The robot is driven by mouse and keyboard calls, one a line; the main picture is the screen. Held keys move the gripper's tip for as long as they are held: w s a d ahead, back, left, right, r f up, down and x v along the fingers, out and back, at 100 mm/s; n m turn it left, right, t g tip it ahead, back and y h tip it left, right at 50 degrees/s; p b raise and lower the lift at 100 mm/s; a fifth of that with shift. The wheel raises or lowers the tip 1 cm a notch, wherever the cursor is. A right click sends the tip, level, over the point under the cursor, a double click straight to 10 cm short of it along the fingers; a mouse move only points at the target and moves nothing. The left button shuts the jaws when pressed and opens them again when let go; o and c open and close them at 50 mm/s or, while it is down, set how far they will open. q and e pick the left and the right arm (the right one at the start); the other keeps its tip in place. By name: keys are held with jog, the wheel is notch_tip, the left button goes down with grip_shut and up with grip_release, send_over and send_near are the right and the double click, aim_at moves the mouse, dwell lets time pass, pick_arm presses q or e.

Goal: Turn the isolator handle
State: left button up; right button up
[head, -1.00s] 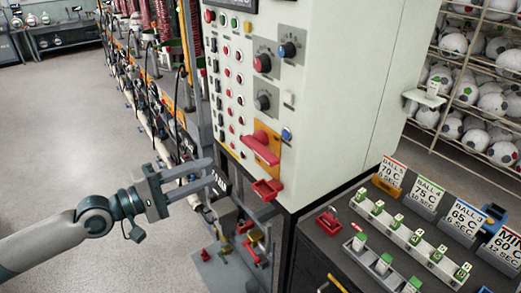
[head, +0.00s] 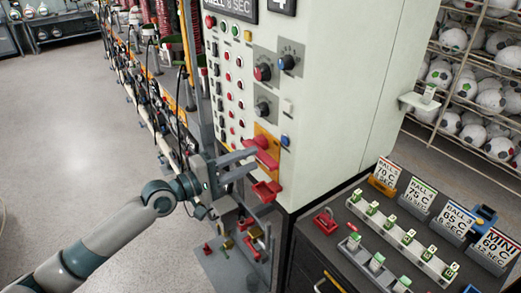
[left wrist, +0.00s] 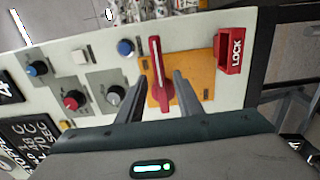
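The red isolator handle (head: 267,158) sits on a yellow-orange plate (head: 266,137) low on the pale control cabinet. In the left wrist view the handle (left wrist: 156,68) stands nearly upright in the picture on its plate (left wrist: 197,72). My left gripper (head: 254,159) is open at the handle in the head view. In the left wrist view its two fingers (left wrist: 152,76) lie on either side of the handle, with a gap on each side. I cannot tell how deep the handle sits between them. My right gripper is not in view.
A red lock bracket (head: 267,191) is just below the plate; it reads LOCK in the left wrist view (left wrist: 235,52). Knobs (head: 263,72) and buttons are above. A dark bench (head: 337,258) with cards and small blocks stands at right. Open floor lies at left.

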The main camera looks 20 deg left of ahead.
aim_at(256, 157)
pick_arm(q)
jog(key=shift+p+x, duration=0.5)
jog(key=shift+x, duration=1.8)
jog(key=shift+c, duration=0.6)
grip_shut()
